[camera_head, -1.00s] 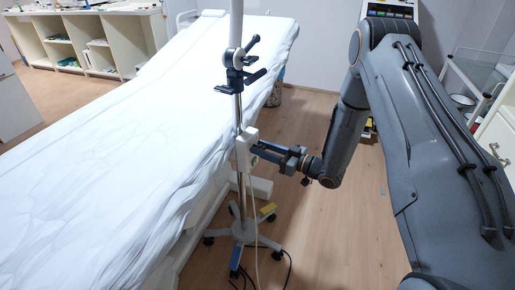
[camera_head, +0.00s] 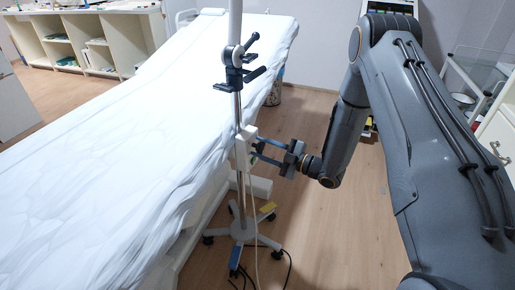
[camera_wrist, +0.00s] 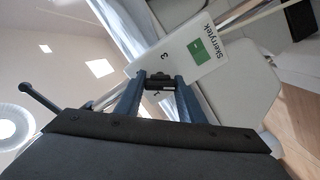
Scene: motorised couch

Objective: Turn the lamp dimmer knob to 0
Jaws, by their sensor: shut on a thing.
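A small white dimmer box (camera_head: 242,150) is fixed to the lamp's metal pole (camera_head: 238,110) beside the couch. In the wrist view the box (camera_wrist: 172,60) carries a green label, the text "Skerrytek" and the digits 3 and 1. A small dark knob (camera_wrist: 158,83) sits on its face between my two blue fingers. My gripper (camera_head: 257,148) reaches the box from the right; its fingertips also show in the wrist view (camera_wrist: 160,77), shut on the knob. The fingers partly hide the knob, and I cannot read its setting.
The couch (camera_head: 130,110) with a white sheet stands close on the left of the pole. A dark clamp with handles (camera_head: 238,70) is on the pole above the box. The wheeled lamp base (camera_head: 243,232) and cables are below.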

